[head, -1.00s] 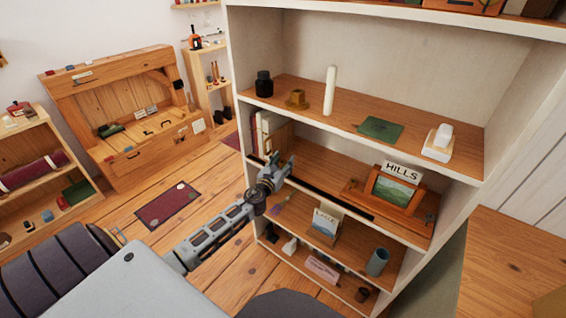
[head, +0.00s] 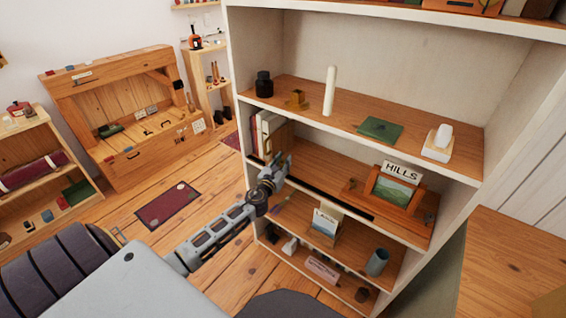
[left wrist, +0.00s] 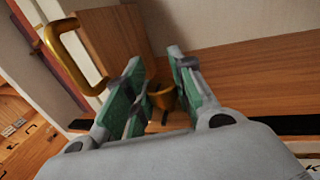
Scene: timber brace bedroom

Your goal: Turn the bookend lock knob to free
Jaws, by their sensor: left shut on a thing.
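My left gripper (head: 281,163) reaches in at the left end of the middle shelf, by the wooden bookend block (head: 280,137) and the upright books. The left wrist view shows the same gripper (left wrist: 160,88), with green pads closed on a small brass knob (left wrist: 163,96). The knob sits low between the fingers, partly hidden by them. The wooden block (left wrist: 112,45) stands behind the left finger, and a curved brass handle (left wrist: 72,58) shows left of that finger. The head view does not show the knob, and its exact angle cannot be read. My right gripper is not in view.
The upper shelf (head: 400,118) is above my gripper, with a black jar (head: 263,84), a brass piece (head: 296,100) and a white candle (head: 330,90). A framed HILLS picture (head: 395,188) stands right. The middle of that shelf is bare wood.

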